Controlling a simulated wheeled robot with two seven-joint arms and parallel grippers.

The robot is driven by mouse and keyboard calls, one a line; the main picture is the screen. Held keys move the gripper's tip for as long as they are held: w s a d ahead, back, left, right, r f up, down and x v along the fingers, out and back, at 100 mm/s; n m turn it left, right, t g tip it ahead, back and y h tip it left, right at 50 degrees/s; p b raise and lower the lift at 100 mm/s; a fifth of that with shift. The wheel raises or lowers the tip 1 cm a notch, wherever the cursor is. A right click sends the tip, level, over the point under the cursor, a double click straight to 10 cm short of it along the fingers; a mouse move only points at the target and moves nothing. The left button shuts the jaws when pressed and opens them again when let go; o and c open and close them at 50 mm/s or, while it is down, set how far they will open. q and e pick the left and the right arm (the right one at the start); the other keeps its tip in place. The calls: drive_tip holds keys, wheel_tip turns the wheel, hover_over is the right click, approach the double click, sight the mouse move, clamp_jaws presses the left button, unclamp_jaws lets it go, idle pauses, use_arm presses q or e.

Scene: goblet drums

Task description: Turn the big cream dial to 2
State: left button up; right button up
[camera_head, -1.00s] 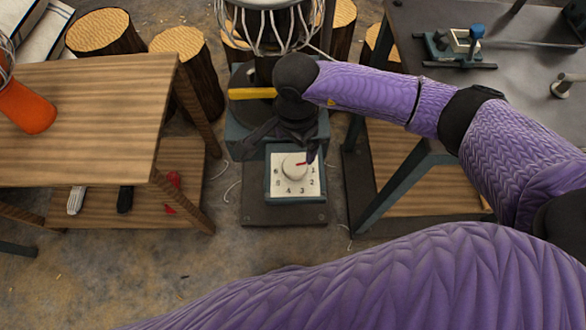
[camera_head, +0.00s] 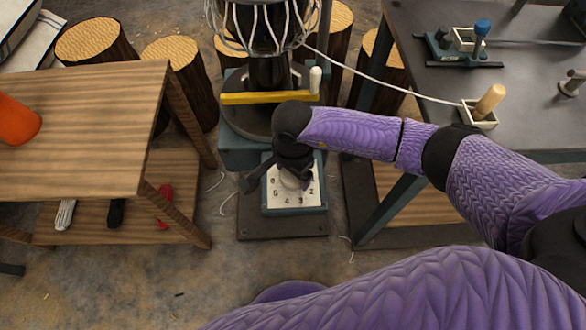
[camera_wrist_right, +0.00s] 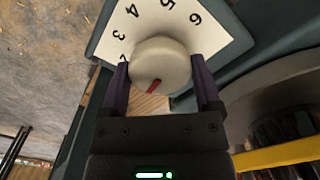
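The big cream dial (camera_head: 291,182) sits on a white numbered plate (camera_head: 309,188) on a teal box, mostly hidden by my right gripper in the head view. In the right wrist view the dial (camera_wrist_right: 160,62) shows clearly, with its red mark pointing down and slightly left, below the 2. The 1 is hidden there. My right gripper (camera_head: 288,176) is over the dial. In the wrist view its fingers (camera_wrist_right: 162,83) are apart, one on each side of the dial; I cannot tell whether they touch it. My left gripper is not in view.
A yellow bar (camera_head: 262,98) and a corded drum (camera_head: 262,25) stand just behind the dial box. A wooden table (camera_head: 85,110) is at the left and a dark workbench (camera_head: 440,85) at the right. A white cord runs from the drum to the workbench.

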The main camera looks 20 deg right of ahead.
drive_tip(key=c, duration=0.4)
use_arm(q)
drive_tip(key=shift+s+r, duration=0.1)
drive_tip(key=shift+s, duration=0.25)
use_arm(e)
drive_tip(key=shift+r+m+p, duration=0.1)
drive_tip(key=shift+m+p, duration=0.4)
drive_tip(key=shift+m, duration=0.6)
drive_tip(key=m+p, duration=0.1)
drive_tip(key=m, duration=0.2)
drive_tip(key=shift+m+p, duration=0.35)
drive_tip(key=shift+m, duration=0.55)
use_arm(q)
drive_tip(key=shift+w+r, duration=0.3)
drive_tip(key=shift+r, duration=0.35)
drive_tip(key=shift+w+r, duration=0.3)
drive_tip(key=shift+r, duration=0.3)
use_arm(e)
drive_tip(key=shift+m, duration=0.3)
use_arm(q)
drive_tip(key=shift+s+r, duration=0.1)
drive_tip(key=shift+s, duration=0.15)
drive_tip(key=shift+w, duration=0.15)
